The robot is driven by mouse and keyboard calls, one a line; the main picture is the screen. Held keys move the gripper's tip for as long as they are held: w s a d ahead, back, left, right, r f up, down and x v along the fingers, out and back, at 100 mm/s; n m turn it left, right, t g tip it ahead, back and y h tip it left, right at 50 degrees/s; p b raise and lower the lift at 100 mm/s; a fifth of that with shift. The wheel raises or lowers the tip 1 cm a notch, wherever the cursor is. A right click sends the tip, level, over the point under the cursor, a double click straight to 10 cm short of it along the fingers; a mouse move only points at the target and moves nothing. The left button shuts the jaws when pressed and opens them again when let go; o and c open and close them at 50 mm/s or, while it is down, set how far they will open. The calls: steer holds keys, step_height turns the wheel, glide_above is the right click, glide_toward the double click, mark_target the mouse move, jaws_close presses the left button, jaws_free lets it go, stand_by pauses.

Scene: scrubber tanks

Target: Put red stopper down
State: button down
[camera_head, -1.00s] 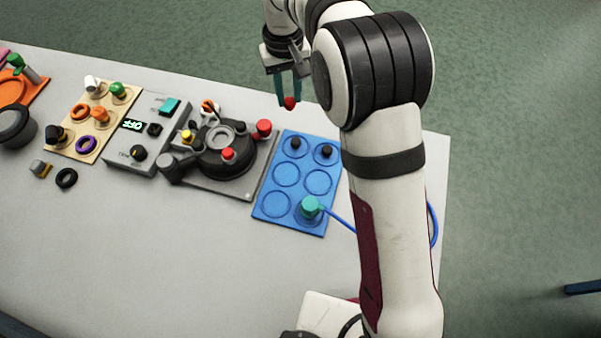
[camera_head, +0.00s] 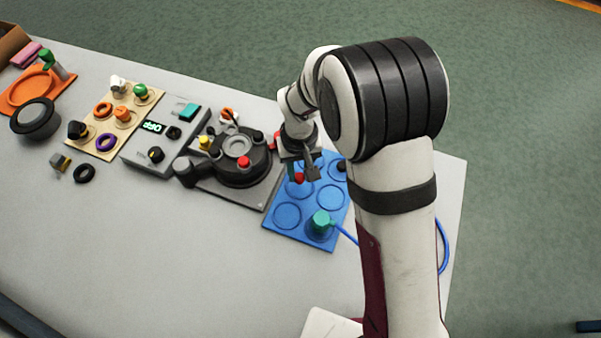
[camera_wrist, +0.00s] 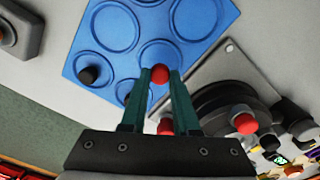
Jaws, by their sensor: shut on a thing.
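My gripper (camera_head: 299,174) is over the upper-left part of the blue tray (camera_head: 287,216). It is shut on the red stopper (camera_head: 299,179), whose small round red tip shows below the fingers. In the wrist view the red stopper (camera_wrist: 160,74) sits between the two teal fingertips, in front of one of the tray's round recesses (camera_wrist: 158,52). I cannot tell whether it touches the tray (camera_wrist: 155,28) or hangs just above it.
Black stoppers (camera_wrist: 90,75) (camera_wrist: 127,92) stand in the tray close to my fingers. Other tray recesses look empty.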

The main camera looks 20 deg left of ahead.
mark_target(300, 177)
steer(key=shift+f, duration=1)
steer(key=c, duration=0.7)
jaws_free()
steer(key=shift+f, duration=0.1)
steer(key=shift+o, duration=0.2)
step_height(300, 177, up, 12)
steer(key=s+d+r+m+y, duration=0.1)
steer(key=s+d+r+m, duration=0.25)
steer(key=d, duration=0.45)
steer(key=s+d+r+m, duration=0.3)
steer(key=s+d+r, duration=0.15)
steer(key=d, duration=0.35)
steer(key=s+d+m, duration=0.4)
steer(key=s+m, duration=0.1)
steer(key=s, duration=0.5)
steer(key=shift+s+d+f+y, duration=0.35)
steer(key=shift+f+y, duration=0.05)
